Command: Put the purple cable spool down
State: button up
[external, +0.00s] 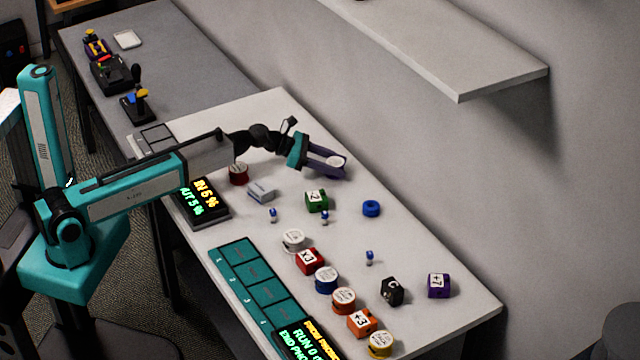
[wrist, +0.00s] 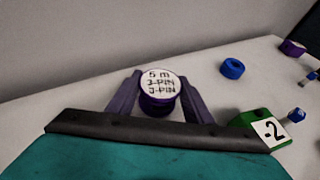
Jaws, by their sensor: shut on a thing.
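The purple cable spool (wrist: 158,92) has a white top label reading "5 m" with pin text in the wrist view. My gripper (wrist: 156,100) is shut on it, with one purple finger on each side. In the external view, the spool (external: 337,162) shows its pale top between the fingers of my gripper (external: 328,166), near the back edge of the white table (external: 268,112). I cannot tell whether the spool touches the table.
A green "-2" block (external: 317,201) and a blue ring (external: 371,208) lie nearby. A red spool (external: 238,174) and a grey-white block (external: 261,192) are to the left. Several spools and blocks line the front right. A wall shelf (external: 450,50) hangs above.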

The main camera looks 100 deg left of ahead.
jog(key=shift+f, duration=0.15)
jog(key=o, duration=1.1)
jog(key=shift+b+v, duration=0.3)
jog(key=shift+v, duration=5.75)
